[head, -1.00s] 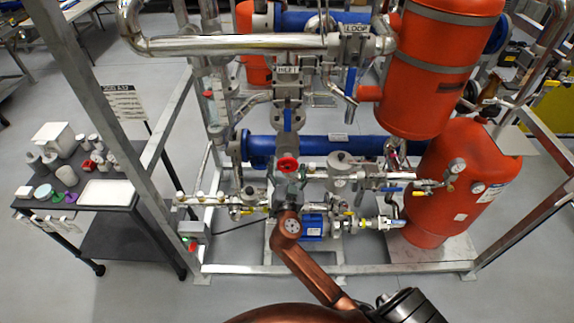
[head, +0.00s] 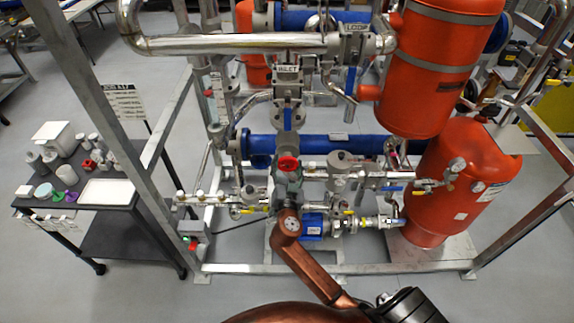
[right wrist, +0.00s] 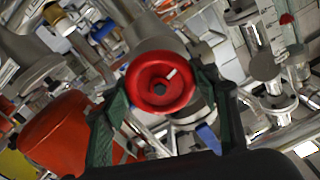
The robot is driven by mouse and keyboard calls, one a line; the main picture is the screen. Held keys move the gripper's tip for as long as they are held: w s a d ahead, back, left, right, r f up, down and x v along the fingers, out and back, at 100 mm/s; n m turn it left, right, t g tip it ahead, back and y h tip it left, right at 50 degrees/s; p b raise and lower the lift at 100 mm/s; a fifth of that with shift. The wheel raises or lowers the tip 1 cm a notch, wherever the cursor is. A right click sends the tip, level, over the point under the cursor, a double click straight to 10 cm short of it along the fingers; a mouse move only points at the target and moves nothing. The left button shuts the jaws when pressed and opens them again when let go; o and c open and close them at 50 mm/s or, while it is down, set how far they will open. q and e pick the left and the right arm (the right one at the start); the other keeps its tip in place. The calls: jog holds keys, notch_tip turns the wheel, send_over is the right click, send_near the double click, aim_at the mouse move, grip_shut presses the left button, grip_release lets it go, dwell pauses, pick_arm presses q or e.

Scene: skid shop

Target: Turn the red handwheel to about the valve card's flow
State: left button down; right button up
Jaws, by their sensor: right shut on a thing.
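The red handwheel (head: 289,163) sits at the front middle of the pipe skid, below the INLET label. In the right wrist view the handwheel (right wrist: 160,82) fills the middle, with a white mark on its upper right rim. My right gripper (head: 288,182) is at the handwheel, at the end of the copper-coloured arm. Its green-padded fingers (right wrist: 163,105) stand on both sides of the wheel, shut on it. A white card with lines of text (head: 124,102) stands at the left; its text is too small to read. My left gripper is out of view.
A clear upright tube gauge (head: 221,96) stands left of the valve; its reading is unclear. Pipes and small valves crowd around the wheel. Orange tanks (head: 463,175) stand at the right. A dark cart (head: 120,222) with small parts stands at the left.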

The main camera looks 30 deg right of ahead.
jog(key=shift+f+n+b, duration=0.15)
jog(key=shift+n+b, duration=0.15)
jog(key=shift+b, duration=0.25)
jog(key=shift+n+b, duration=0.3)
jog(key=shift+n, duration=0.3)
jog(key=shift+r, duration=0.2)
jog(key=o, duration=1.2)
jog(key=shift+w, duration=0.1)
jog(key=shift+c, duration=0.2)
